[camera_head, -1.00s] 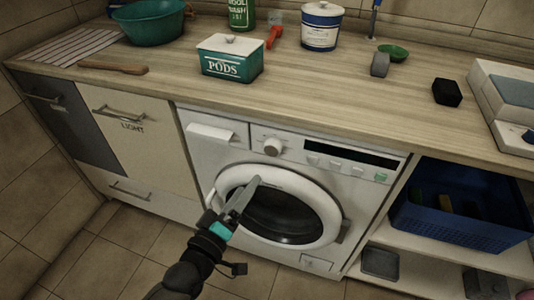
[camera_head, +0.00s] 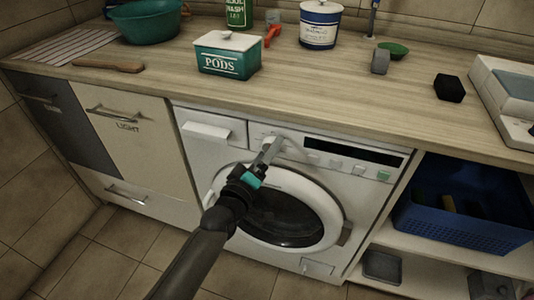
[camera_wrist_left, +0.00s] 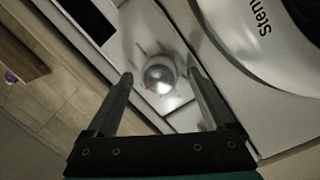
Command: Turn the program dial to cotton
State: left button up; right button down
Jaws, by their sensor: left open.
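The program dial (camera_wrist_left: 159,78) is a round, pale knob on the front panel of the white washing machine (camera_head: 217,160). In the head view my left gripper (camera_head: 272,147) is at the panel and mostly covers the dial. In the left wrist view the open fingers (camera_wrist_left: 160,74) point at the panel, and the dial shows between them with a gap on both sides. Small marks surround the dial, too blurred to read. My right gripper is not in view.
The round door (camera_head: 322,205) is closed below the panel. A dark display (camera_head: 350,152) and several buttons are right of the dial. The worktop (camera_head: 340,95) overhangs above, with a green pods box (camera_head: 228,60) on it. A blue basket (camera_head: 455,225) sits at right.

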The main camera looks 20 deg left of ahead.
pick_arm(q)
jog(key=shift+c, duration=0.2)
jog(key=c, duration=1.3)
